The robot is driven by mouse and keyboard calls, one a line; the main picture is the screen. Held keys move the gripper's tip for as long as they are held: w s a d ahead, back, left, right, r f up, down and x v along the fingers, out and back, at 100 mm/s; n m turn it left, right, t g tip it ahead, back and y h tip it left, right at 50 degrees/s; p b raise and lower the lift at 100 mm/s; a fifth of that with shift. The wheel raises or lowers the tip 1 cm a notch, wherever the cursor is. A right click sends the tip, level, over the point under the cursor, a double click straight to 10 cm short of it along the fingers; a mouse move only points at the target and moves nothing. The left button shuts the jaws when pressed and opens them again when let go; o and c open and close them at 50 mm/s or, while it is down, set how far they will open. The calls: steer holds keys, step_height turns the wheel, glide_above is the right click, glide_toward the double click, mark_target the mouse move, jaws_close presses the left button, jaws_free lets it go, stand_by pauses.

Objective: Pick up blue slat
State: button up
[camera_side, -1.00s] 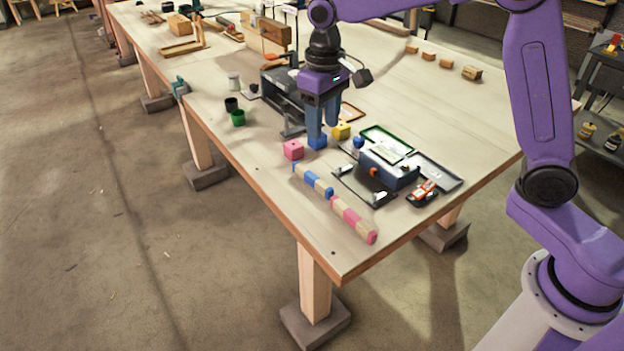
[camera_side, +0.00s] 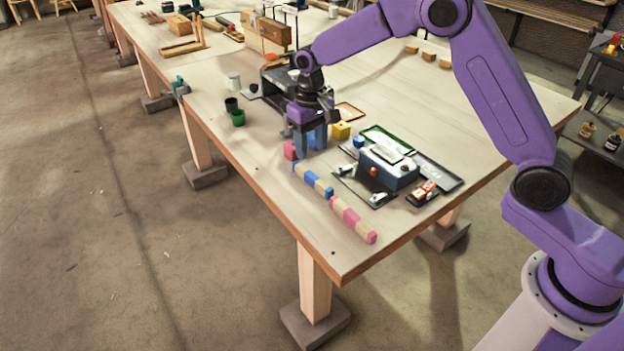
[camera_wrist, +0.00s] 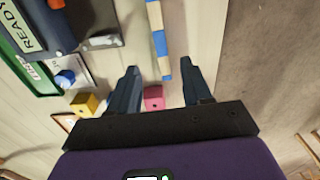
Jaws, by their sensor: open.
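The blue slat (camera_side: 312,180) is a lath banded in blue and pale wood. It lies near the table's front edge in the side view. In the wrist view the blue slat (camera_wrist: 157,38) runs down from the top edge, its near blue end in line with the gap between the fingertips. My gripper (camera_side: 310,150) is open, fingers pointing down, low over the table just behind that end. In the wrist view my gripper (camera_wrist: 160,70) has its two fingers well apart with nothing clamped. I cannot tell its exact height over the slat.
A pink cube (camera_side: 290,151) sits close beside my fingers, and a yellow cube (camera_side: 341,131) behind them. A pink-banded slat (camera_side: 352,219) lies towards the near corner. A grey-blue box (camera_side: 388,168) and trays stand to the right.

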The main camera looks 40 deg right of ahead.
mark_target(312, 175)
steer(key=f, duration=0.8)
steer(key=shift+s, duration=0.25)
jaws_close()
